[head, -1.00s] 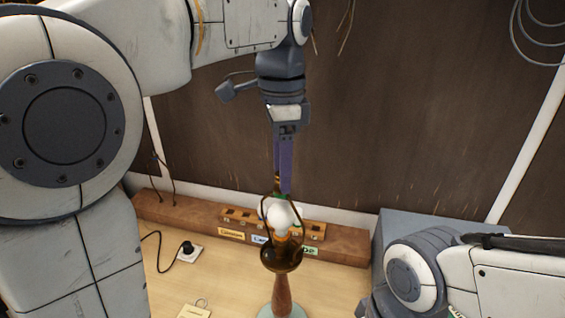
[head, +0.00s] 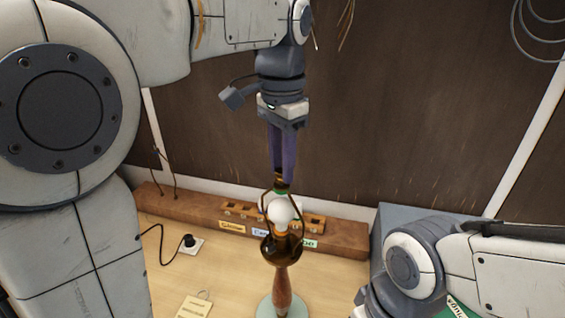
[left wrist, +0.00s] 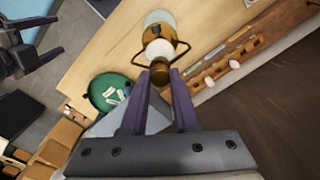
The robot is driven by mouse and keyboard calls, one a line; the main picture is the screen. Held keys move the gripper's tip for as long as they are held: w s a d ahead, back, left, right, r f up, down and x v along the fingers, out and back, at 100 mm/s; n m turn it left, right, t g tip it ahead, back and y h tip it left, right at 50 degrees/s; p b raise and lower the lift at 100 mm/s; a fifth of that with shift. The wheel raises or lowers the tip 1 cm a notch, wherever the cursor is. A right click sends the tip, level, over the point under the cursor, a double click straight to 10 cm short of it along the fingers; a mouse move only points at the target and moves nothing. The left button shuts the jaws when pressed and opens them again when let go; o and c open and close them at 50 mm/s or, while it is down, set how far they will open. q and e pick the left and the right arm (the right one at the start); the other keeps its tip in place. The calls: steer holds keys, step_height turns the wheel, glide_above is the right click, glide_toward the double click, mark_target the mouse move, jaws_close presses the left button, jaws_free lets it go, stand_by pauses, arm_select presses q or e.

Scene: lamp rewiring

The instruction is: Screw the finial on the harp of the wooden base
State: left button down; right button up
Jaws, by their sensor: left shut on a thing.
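The lamp with the wooden base (head: 282,285) stands upright on the bench, its white bulb (head: 282,212) inside the brass harp (head: 299,222). My left gripper (head: 281,178) points straight down above the harp. It is shut on the finial, a small dark brass piece (left wrist: 160,74) between the fingertips in the left wrist view. The finial is at the top of the harp; whether its thread is engaged cannot be told. My right gripper (left wrist: 56,36) shows at the upper left of the left wrist view, open and empty, away from the lamp.
A wooden rail (head: 345,246) with labelled slots runs behind the lamp. A black plug (head: 189,241) with a cord lies left, and a tag (head: 194,307) lies in front. A round green tray (left wrist: 98,84) holds small pieces. A grey box (head: 400,222) stands right.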

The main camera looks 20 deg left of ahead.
arm_select(q)
steer(key=m+p, duration=0.1)
steer(key=m, duration=0.3)
steer(key=shift+r+m, duration=0.1)
steer(key=shift+m, duration=0.2)
steer(key=m, duration=0.3)
steer(key=m+p, duration=0.1)
steer(key=m, duration=0.2)
steer(key=shift+m, duration=0.4)
steer(key=m+p, duration=0.1)
steer(key=m, duration=0.3)
steer(key=shift+m, duration=0.3)
steer(key=shift+m+p, duration=0.35)
steer(key=shift+m, duration=0.85)
steer(key=m, duration=0.5)
steer(key=shift+f+p, duration=0.2)
steer(key=shift+p, duration=0.15)
